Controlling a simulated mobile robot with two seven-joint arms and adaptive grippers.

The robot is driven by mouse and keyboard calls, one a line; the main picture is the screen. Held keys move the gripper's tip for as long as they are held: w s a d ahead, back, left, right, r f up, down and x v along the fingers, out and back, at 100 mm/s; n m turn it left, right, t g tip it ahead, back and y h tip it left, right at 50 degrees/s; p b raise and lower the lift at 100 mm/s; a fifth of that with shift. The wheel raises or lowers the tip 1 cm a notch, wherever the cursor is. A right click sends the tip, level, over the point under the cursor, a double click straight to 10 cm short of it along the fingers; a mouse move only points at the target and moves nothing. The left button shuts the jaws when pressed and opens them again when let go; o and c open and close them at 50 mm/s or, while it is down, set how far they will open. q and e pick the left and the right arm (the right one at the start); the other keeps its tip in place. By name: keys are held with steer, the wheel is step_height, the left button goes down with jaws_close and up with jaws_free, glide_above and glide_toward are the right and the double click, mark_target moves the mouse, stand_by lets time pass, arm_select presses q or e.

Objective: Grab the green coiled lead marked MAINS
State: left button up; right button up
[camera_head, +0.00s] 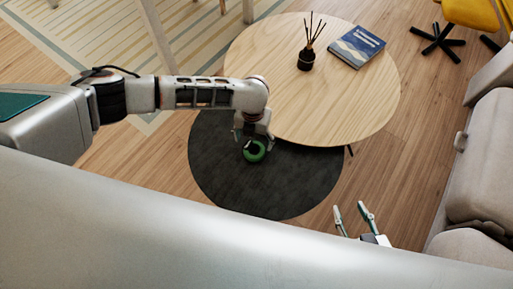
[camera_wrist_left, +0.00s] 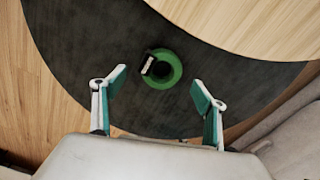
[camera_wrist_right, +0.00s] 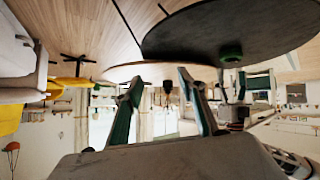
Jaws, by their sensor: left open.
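In the head view the fingers partly cover the lead. My right gripper (camera_head: 353,216) is open and empty, to the right of the rug. The lead also shows in the right wrist view (camera_wrist_right: 231,53).
A grey sofa (camera_head: 485,150) stands at the right. Wooden floor is clear between rug and sofa.

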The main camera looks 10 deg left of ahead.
mark_target(255, 148)
arm_select(q)
steer(key=shift+s+f, duration=0.1)
steer(key=shift+f, duration=0.85)
steer(key=f+b, duration=0.1)
steer(key=f, duration=0.2)
steer(key=shift+d+f+b, duration=0.2)
steer(key=shift+f+b, duration=0.05)
steer(key=shift+b, duration=0.1)
steer(key=shift+f, duration=0.65)
steer(key=shift+r, duration=0.2)
steer(key=c, duration=1.3)
arm_select(e)
steer(key=shift+w+a+f, duration=0.15)
steer(key=shift+a, duration=0.3)
arm_select(q)
steer(key=shift+c, duration=0.2)
